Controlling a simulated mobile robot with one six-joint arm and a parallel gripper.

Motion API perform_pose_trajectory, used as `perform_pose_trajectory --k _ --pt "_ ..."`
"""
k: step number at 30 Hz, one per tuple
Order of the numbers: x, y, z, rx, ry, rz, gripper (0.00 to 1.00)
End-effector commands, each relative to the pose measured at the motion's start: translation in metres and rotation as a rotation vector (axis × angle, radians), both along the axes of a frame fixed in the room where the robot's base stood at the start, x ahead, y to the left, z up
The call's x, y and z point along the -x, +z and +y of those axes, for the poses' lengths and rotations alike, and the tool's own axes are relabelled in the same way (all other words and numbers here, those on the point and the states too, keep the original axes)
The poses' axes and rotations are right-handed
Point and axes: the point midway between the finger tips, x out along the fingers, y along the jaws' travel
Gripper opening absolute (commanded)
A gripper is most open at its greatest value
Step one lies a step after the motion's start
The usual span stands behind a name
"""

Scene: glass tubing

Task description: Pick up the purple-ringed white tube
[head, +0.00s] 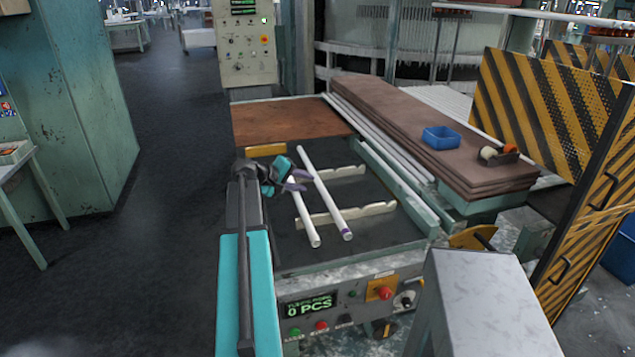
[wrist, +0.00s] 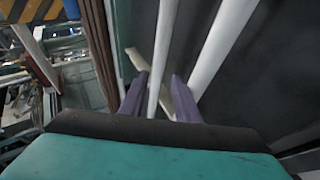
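The purple-ringed white tube (head: 326,194) lies slanting on the dark bed of the machine, its purple ring near the lower end in the head view. A second white tube (head: 305,217) lies to its left, roughly parallel. My gripper (head: 305,181) is over the upper part of the tubes, its purple fingers apart. In the wrist view, one white tube (wrist: 162,52) runs through the gap between my open fingers (wrist: 160,95), and another white tube (wrist: 226,42) passes to the right. No ring shows there, and I cannot tell whether the fingers touch the tube.
Two pale notched supports (head: 370,211) lie across the bed. Right of it are a metal rail, stacked brown boards (head: 400,120), a blue bin (head: 441,137) and a striped barrier (head: 520,110). A control panel (head: 340,303) reading 0 PCS is at the front.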

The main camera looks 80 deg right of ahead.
Motion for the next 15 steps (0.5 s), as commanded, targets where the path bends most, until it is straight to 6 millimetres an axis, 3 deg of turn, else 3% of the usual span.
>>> perform_pose_trajectory --k 15 --pt "0.0037 -0.0031 -0.0049 -0.001 0.000 0.001 0.29"
